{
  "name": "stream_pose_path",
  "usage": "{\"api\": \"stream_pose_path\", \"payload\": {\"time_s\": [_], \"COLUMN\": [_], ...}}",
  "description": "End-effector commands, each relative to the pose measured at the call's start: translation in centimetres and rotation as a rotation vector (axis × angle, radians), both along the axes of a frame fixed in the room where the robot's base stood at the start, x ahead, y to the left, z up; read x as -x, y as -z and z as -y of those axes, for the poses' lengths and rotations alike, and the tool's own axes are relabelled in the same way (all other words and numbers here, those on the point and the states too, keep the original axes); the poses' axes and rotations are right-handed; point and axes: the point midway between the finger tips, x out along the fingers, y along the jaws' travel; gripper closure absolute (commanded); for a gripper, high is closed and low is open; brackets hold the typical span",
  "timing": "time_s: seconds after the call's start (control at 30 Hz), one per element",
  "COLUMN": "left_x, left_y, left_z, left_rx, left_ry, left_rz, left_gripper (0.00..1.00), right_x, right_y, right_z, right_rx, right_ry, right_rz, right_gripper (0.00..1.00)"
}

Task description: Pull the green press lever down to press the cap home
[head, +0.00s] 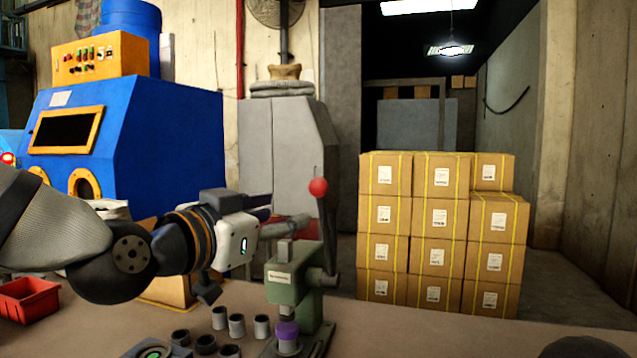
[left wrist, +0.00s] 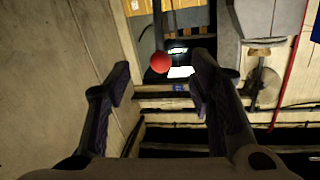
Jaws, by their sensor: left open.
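The green press (head: 283,283) stands on the bench, with its dark lever (head: 327,232) upright and a red ball knob (head: 318,187) on top. A purple cap (head: 287,331) sits on a small grey cylinder under the press. My left gripper (head: 290,218) is open, just left of the lever and below the height of the knob. In the left wrist view the red knob (left wrist: 160,62) shows in the gap between the open fingers (left wrist: 161,75); whether it lies between the tips or beyond them I cannot tell. My right gripper is not in view.
Several grey cups (head: 237,325) stand on the bench left of the press. A red bin (head: 28,299) lies at the far left. Stacked cardboard boxes (head: 436,235) stand behind the bench. The bench (head: 430,335) right of the press is mostly clear.

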Motion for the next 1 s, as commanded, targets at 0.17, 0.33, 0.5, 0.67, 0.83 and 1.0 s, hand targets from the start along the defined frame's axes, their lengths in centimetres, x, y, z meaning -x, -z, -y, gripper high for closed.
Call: {"api": "stream_pose_path", "payload": {"time_s": [0.17, 0.33, 0.5, 0.67, 0.83, 1.0], "left_x": [-0.6, -4.2, -7.9, -9.9, -10.4, -10.3], "left_y": [-2.3, -1.9, -1.8, -1.6, -1.9, -2.1], "left_z": [0.6, 2.6, 4.6, 5.7, 6.1, 6.0], "left_rx": [-0.003, -0.001, 0.001, -0.001, 0.0, 0.0], "left_ry": [0.006, 0.005, 0.005, 0.005, 0.006, 0.005], "left_rz": [0.05, 0.046, 0.044, 0.041, 0.044, 0.047], "left_gripper": [0.51, 0.51, 0.51, 0.51, 0.51, 0.53], "right_x": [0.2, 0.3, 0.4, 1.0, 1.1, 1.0], "right_y": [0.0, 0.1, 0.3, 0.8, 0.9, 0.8], "right_z": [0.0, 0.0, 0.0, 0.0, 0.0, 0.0], "right_rx": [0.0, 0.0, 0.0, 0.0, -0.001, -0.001], "right_ry": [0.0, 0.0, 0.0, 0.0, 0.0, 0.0], "right_rz": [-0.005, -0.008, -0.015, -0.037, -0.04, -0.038], "right_gripper": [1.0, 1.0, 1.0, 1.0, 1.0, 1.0]}}
